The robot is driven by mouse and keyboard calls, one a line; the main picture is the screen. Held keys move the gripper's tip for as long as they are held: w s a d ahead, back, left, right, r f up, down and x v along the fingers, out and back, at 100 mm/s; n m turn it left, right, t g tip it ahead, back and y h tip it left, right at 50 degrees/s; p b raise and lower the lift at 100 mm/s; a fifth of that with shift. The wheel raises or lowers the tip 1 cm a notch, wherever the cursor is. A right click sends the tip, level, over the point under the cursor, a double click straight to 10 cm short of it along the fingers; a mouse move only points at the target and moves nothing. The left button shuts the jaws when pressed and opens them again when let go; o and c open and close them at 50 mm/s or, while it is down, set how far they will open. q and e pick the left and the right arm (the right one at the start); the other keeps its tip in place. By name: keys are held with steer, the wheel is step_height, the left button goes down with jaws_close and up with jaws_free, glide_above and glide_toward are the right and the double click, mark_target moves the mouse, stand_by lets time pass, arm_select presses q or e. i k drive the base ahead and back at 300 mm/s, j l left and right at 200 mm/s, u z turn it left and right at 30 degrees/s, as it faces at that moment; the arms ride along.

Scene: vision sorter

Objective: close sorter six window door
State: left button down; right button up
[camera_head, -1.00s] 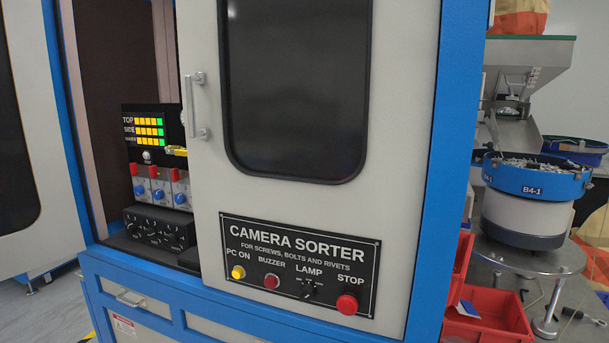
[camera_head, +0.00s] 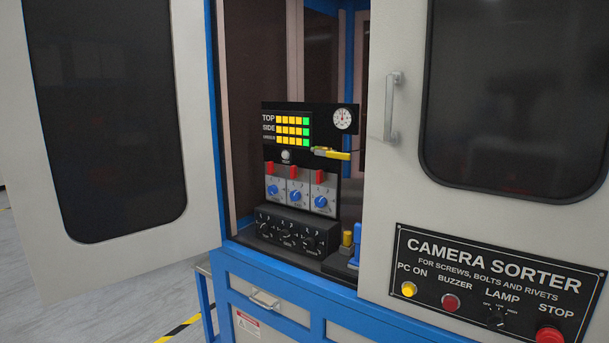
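The camera sorter is a white and blue cabinet. A white door with a dark window (camera_head: 105,120) stands swung open on the left side of the cabinet's opening. A white front panel with a dark window (camera_head: 515,95) and a vertical handle (camera_head: 391,107) covers the right part of the front. Between them the opening shows the inside control panel (camera_head: 300,180), with yellow and green lights, blue knobs, red switches and a gauge. Neither of my grippers is in view.
A label plate (camera_head: 490,285) with buttons sits low on the right panel. A blue frame with a drawer handle (camera_head: 264,299) runs below the opening. Grey floor (camera_head: 110,300) with a yellow and black stripe lies open at lower left.

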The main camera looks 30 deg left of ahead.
mark_target(108, 165)
steer(key=j+z, duration=0.1)
steer(key=j, duration=0.35)
steer(key=k+j+z, duration=0.1)
steer(key=j, duration=0.35)
steer(key=k+j+z, duration=0.1)
steer(key=j, duration=0.35)
steer(key=k+j+z, duration=0.1)
steer(key=j, duration=0.35)
steer(key=k+j+z, duration=0.15)
steer(key=j, duration=0.25)
steer(key=j+z, duration=0.1)
steer(key=j, duration=0.35)
steer(key=k+j+z, duration=0.1)
steer(key=j, duration=0.3)
steer(key=k+j+z, duration=0.1)
steer(key=k+j, duration=0.15)
steer(key=j, duration=0.15)
